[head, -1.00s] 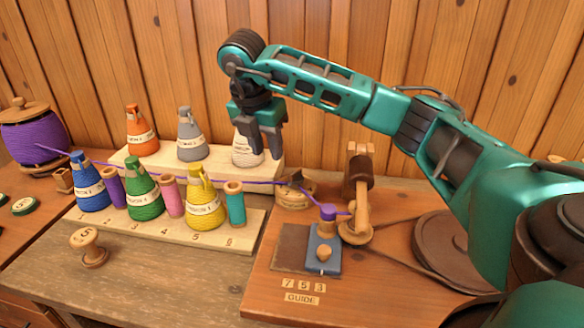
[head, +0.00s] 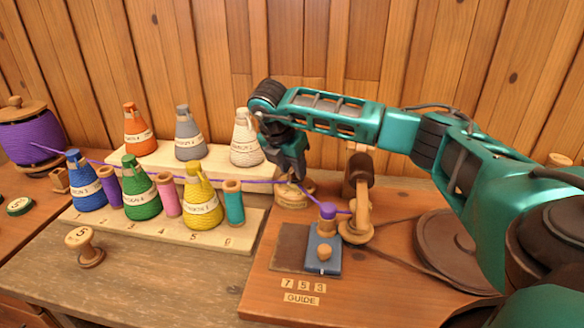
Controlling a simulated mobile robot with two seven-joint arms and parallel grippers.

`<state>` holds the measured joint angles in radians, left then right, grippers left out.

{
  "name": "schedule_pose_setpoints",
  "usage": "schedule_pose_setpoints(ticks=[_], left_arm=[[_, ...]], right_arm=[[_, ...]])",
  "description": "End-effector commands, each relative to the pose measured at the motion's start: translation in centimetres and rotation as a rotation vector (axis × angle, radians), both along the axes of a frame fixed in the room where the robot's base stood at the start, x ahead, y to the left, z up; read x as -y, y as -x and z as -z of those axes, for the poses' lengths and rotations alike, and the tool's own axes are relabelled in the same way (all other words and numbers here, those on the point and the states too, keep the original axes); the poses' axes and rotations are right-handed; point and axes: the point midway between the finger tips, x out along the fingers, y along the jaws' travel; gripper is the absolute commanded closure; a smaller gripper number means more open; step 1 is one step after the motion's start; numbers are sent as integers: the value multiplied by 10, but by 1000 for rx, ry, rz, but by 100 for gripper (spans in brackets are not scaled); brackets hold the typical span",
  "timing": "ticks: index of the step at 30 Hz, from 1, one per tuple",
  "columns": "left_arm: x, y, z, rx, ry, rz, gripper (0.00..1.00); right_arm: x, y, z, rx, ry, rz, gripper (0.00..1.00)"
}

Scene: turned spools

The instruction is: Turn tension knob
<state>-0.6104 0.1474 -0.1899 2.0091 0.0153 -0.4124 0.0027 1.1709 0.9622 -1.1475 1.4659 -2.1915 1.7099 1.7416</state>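A round light-wood dial (head: 291,201) stands at the back left of the reddish-brown board, with the purple thread passing at it. It looks like the tension knob; its top is partly hidden by my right gripper. My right gripper (head: 292,177) points down right over this dial, fingertips at or just above its top. I cannot tell whether they touch it or how far apart they are. A blue block (head: 323,262) with a small wooden knob and a purple-topped post stands in front of it. My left gripper is out of view.
Labelled thread cones, such as the yellow one (head: 203,205), and small spools stand on stepped wooden racks at left. A large purple spool (head: 30,135) feeds the thread. A wooden winder (head: 358,190) stands right of the dial.

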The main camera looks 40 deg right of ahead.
Motion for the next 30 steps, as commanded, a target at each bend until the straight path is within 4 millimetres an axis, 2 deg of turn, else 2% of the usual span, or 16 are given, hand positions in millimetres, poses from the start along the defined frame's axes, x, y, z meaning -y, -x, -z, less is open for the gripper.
schedule_pose_setpoints(ticks=[10,21,30], left_arm=[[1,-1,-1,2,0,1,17],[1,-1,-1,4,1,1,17],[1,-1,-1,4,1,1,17]], right_arm=[[2,0,4,0,0,0,65],[1,0,3,0,0,0,100],[1,0,3,-1,-1,-2,100]])
